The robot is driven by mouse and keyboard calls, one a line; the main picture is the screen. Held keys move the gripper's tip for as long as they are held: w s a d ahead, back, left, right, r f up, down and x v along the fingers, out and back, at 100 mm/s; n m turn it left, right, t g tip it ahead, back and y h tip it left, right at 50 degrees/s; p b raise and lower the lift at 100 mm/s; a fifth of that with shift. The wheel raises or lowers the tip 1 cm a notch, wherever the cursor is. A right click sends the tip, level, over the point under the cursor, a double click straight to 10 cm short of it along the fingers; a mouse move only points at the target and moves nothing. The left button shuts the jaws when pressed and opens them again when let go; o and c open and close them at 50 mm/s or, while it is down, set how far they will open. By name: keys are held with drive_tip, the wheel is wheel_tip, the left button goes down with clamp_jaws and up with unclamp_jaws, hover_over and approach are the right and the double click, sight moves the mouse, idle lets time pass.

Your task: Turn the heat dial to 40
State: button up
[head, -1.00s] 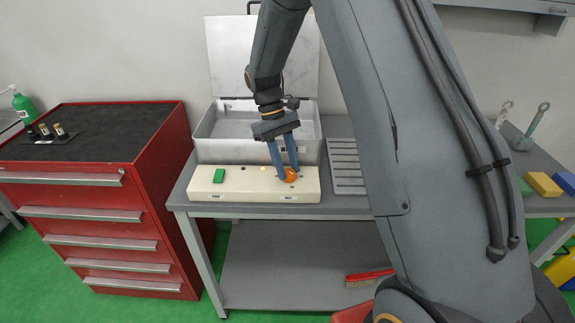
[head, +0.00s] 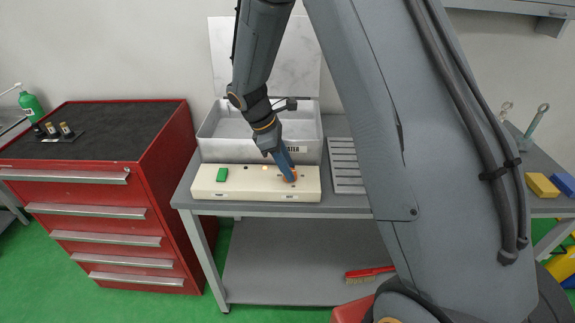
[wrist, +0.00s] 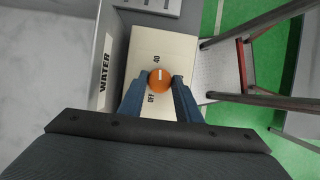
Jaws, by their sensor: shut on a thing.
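The orange heat dial (head: 294,177) sits at the right end of the cream control panel (head: 250,183). My gripper (head: 289,178) reaches down to it, its blue fingers seen nearly edge-on in the head view. In the wrist view the fingers (wrist: 160,82) stand on both sides of the dial (wrist: 160,84), shut on it. The white line on the dial points up the picture, roughly towards the 40 mark (wrist: 157,58). The OFF mark (wrist: 152,98) is below the dial, on the gripper's side.
A green button (head: 222,174) and a small lit lamp (head: 264,168) are on the same panel. The open water tank (head: 225,145) stands right behind it. A grey slotted rack (head: 346,165) is to the right. A red drawer cabinet (head: 165,155) stands left.

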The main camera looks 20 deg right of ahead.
drive_tip(key=shift+s+n, duration=0.1)
drive_tip(key=shift+n, duration=0.5)
drive_tip(key=shift+t, duration=0.3)
drive_tip(key=o, duration=1.1)
drive_tip(key=shift+c, duration=0.2)
drive_tip(key=b+v, duration=0.2)
drive_tip(key=v, duration=0.5)
drive_tip(key=shift+a+r, duration=0.2)
drive_tip(key=shift+r, duration=0.15)
